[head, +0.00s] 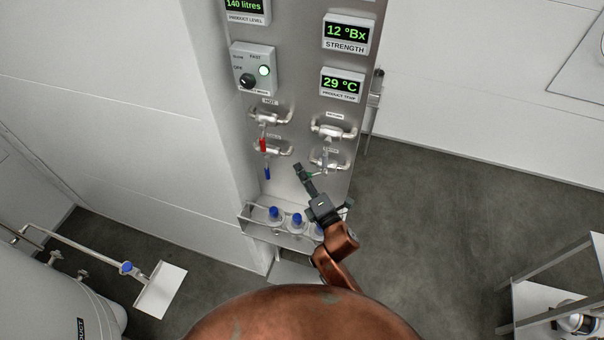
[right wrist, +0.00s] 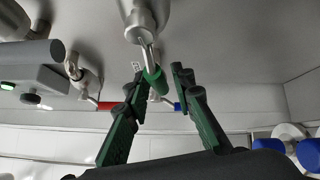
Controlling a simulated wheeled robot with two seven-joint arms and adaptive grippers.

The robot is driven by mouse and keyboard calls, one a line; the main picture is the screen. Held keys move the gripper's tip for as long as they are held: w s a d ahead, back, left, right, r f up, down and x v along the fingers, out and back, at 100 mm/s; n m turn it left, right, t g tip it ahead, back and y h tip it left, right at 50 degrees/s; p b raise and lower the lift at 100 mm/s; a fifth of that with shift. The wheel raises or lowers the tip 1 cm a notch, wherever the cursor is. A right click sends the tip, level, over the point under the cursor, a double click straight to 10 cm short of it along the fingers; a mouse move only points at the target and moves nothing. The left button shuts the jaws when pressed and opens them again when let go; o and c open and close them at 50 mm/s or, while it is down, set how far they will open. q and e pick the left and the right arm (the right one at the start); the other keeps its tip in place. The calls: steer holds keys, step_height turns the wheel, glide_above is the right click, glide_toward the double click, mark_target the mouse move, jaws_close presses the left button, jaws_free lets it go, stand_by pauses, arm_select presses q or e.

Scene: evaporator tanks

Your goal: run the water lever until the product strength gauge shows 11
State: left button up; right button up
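The strength gauge (head: 346,34) on the steel panel reads 12 °Bx in the head view. My right gripper (head: 312,172) is raised at the lower right valve (head: 328,160). In the right wrist view its two fingers (right wrist: 156,82) are apart, and a green-handled lever (right wrist: 154,78) hangs between their tips, close to the left finger. A red lever (head: 263,145) and a blue lever (head: 267,173) hang from the left valves. The small valve labels are too blurred to show which lever is for water. My left gripper is not in view.
The product level gauge (head: 247,9) reads 140 litres and the product temperature gauge (head: 342,85) reads 29 °C. A knob box (head: 253,67) has a lit green lamp. A shelf (head: 253,225) with blue-capped bottles is below the valves. Open floor lies to the right.

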jaws_close()
steer(key=shift+w+d, duration=0.1)
steer(key=shift+w, duration=0.05)
stand_by(0.4)
